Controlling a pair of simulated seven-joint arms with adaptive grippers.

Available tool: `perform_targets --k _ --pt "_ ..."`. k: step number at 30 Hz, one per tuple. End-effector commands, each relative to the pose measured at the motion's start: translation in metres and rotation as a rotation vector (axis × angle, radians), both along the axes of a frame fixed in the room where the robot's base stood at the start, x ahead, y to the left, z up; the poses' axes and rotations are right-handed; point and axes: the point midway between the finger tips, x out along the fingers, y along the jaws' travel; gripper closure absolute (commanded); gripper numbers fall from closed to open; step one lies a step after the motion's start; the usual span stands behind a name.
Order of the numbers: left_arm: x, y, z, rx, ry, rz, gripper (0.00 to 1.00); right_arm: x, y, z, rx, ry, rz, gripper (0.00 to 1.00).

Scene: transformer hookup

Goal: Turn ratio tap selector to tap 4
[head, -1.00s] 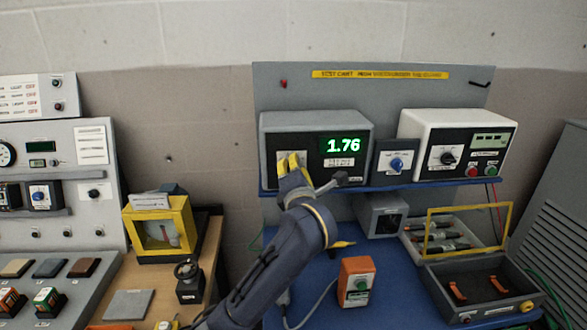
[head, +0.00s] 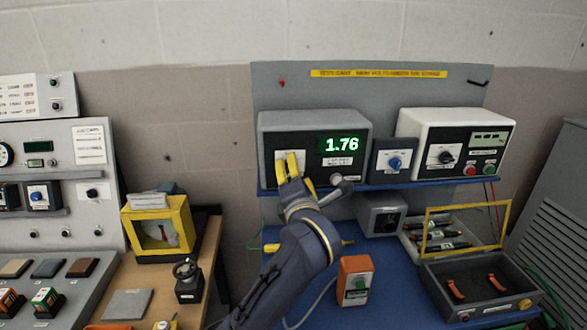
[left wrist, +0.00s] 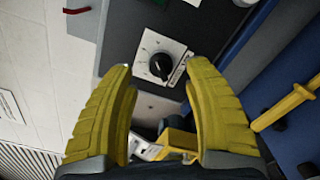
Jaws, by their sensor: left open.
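A black rotary knob (left wrist: 160,66) on a white marked plate (left wrist: 147,45) shows in the left wrist view, on a dark panel. It appears to be the selector on the grey meter box (head: 315,118), whose green display reads 1.76. In the head view my left gripper (head: 287,162) is in front of that box's white plate and hides the knob. In the left wrist view the yellow fingers of my left gripper (left wrist: 158,68) are spread, with the knob between and beyond their tips; contact is not visible. The knob's tap number is too small to read. My right gripper is not in view.
A small panel with a blue knob (head: 395,163) and a white meter (head: 455,140) stand to the right on the blue shelf. An orange box (head: 355,281) and an open grey tray (head: 478,288) sit below on the blue bench. A yellow-framed device (head: 158,229) is left.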

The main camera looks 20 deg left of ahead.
Motion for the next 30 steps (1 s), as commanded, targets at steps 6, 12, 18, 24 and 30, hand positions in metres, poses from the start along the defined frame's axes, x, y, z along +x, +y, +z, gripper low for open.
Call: perform_targets --k 6,12,18,24,30 --pt "-0.036 -0.015 0.000 -0.004 0.000 -0.003 0.48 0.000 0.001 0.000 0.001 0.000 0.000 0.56" --pt "-0.060 -0.025 0.000 -0.003 -0.001 -0.002 0.48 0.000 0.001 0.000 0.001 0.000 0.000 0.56" --pt "-0.072 -0.029 0.001 -0.001 -0.002 0.000 0.48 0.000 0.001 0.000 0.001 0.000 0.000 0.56" --pt "-0.075 -0.030 0.001 0.001 -0.001 0.000 0.48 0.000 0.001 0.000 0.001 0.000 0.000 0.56" --pt "-0.075 -0.030 0.000 0.001 -0.001 0.000 0.49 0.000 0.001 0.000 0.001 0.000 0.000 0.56"
